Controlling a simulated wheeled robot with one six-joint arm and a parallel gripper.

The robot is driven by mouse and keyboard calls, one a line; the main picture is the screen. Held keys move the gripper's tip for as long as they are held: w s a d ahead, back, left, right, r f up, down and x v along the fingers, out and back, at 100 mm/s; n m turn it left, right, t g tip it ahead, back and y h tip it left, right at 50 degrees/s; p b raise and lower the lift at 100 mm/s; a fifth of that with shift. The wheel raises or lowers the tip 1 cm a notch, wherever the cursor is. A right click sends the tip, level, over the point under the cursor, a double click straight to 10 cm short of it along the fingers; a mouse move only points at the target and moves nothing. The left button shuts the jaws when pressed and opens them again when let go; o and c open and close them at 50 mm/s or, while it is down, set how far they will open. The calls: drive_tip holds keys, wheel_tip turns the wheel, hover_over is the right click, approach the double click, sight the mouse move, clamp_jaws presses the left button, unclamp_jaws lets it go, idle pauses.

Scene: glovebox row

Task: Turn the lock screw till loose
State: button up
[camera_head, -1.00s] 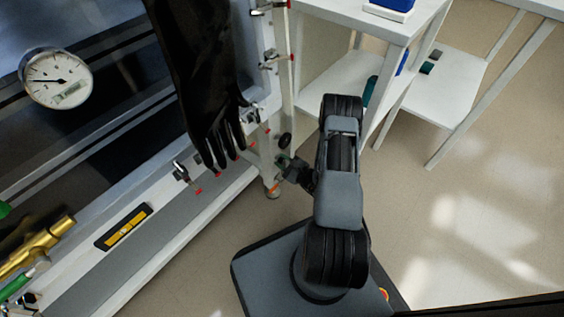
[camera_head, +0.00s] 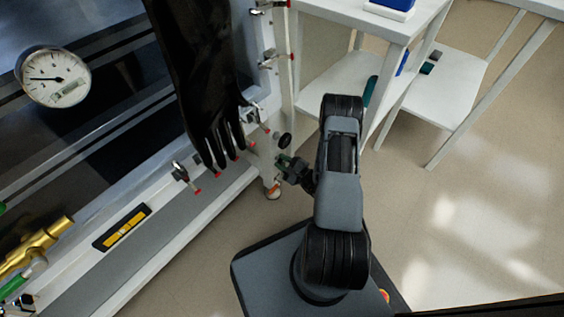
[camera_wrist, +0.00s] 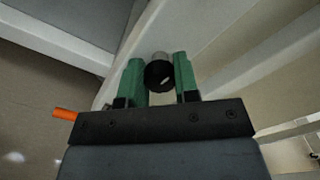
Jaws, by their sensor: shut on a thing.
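The lock screw shows as a round black knob (camera_wrist: 159,76) with a pale mark on its face and a grey shank behind it, in the wrist view. My gripper (camera_wrist: 160,80) has its two green fingers on either side of this knob and is shut on it. In the head view my gripper (camera_head: 283,161) is at the lower right corner of the glovebox, by a white leg.
A black glove (camera_head: 205,90) hangs in front of the glovebox, left of my gripper. Red-tipped clamps (camera_head: 181,172) line the frame. A round gauge (camera_head: 55,77) and a yellow level (camera_head: 122,228) are further left. A white shelf table (camera_head: 330,85) stands behind; the floor at right is clear.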

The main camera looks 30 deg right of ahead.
drive_tip(key=o, duration=0.9)
drive_tip(key=p+v, duration=0.3)
drive_tip(key=v, duration=1.1)
drive_tip(key=shift+a+p, duration=0.1)
drive_tip(key=shift+p, duration=0.3)
